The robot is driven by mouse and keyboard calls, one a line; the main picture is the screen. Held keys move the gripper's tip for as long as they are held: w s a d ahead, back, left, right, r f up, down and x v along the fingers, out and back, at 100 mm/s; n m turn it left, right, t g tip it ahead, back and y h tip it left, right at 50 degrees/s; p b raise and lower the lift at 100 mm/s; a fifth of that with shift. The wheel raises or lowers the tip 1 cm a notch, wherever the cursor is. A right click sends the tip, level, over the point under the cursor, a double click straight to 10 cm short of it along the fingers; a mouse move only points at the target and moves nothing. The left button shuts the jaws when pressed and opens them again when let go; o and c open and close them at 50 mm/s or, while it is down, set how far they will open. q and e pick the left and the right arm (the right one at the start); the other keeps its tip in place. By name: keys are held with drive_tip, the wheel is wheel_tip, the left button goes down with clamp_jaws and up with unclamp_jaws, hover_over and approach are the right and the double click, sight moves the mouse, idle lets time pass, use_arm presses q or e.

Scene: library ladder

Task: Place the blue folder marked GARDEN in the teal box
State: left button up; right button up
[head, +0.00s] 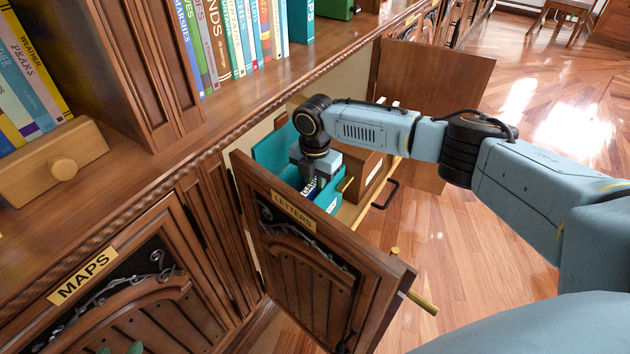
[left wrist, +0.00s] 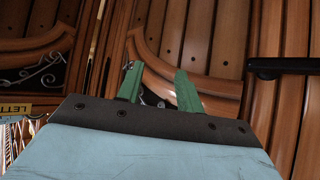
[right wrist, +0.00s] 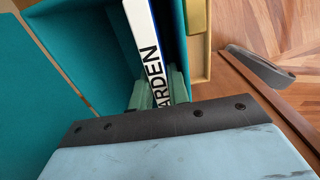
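The teal box (head: 322,207) stands in the open cabinet behind the LETTERS door, its teal lid (head: 270,152) raised. The right wrist view looks into the box (right wrist: 172,40). The folder (right wrist: 143,30) there has a white spine strip with the letters "ARDEN" visible. Its lower part is within the box walls. My right gripper (right wrist: 160,92) has a finger on each side of the folder, seemingly touching it. In the head view this gripper (head: 312,178) is mostly hidden by its wrist. My left gripper (left wrist: 158,88) is open and empty, facing cabinet doors; only its fingertips show at the head view's bottom left.
The LETTERS door (head: 305,265) stands open in front of the box. Another open door (head: 430,85) is behind my right arm. A brown box (head: 365,170) sits beside the teal one. Books (head: 235,40) stand on the shelf above.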

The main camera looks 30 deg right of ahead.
drive_tip(key=shift+o, duration=0.6)
